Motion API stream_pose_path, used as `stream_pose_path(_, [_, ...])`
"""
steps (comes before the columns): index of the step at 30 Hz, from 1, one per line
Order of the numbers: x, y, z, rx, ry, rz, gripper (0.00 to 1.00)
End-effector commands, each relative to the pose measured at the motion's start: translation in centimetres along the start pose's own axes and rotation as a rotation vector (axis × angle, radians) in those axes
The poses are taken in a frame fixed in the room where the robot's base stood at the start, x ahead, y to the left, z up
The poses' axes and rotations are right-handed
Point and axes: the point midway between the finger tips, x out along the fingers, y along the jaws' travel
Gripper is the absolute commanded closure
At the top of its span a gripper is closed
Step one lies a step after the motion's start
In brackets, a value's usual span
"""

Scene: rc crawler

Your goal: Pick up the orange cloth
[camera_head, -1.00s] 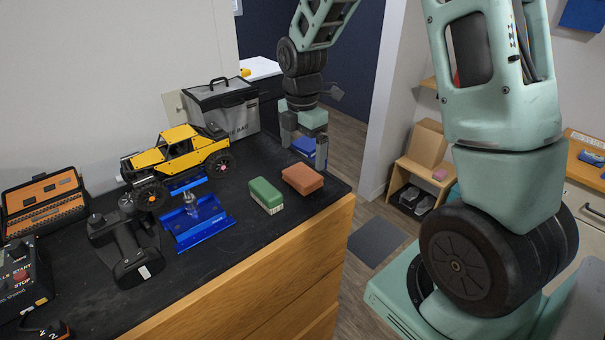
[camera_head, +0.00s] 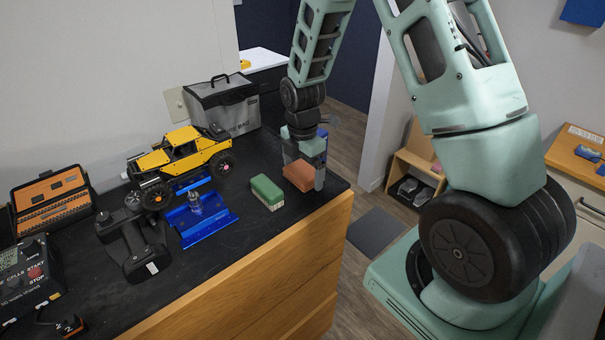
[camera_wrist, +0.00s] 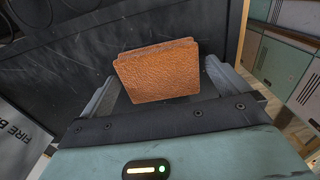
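The orange cloth (camera_head: 299,177) is a thick, folded block on the dark worktop near its right corner. In the wrist view the orange cloth (camera_wrist: 158,72) shows between the two fingers, with a gap on either side. My gripper (camera_head: 304,168) points down over the cloth, with a finger at each side of it. It is open; the fingers do not appear to press on the cloth. Part of the cloth's far side is hidden by my gripper in the head view.
A green block (camera_head: 266,190) lies close left of the cloth. A blue stand (camera_head: 203,222), a yellow crawler (camera_head: 180,152), a black controller (camera_head: 133,245) and a grey bag (camera_head: 226,108) are further left and behind. The worktop's wooden front edge is near.

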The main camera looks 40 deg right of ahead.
Motion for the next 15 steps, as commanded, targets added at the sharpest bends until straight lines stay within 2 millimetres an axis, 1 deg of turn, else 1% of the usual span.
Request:
stream_pose_path(1, [-0.01, 0.01, 0.0, 0.0, 0.0, 0.0, 0.11])
stream_pose_path(4, [-0.02, 0.01, 0.0, 0.0, 0.0, 0.0, 0.39])
stream_pose_path(5, [-0.02, 0.0, -0.01, 0.0, 0.0, 0.0, 0.41])
stream_pose_path(12, [-0.05, 0.02, -0.01, 0.0, 0.0, 0.0, 0.41])
stream_pose_path(15, [-0.38, 0.08, 0.0, 0.0, 0.0, 0.003, 0.41])
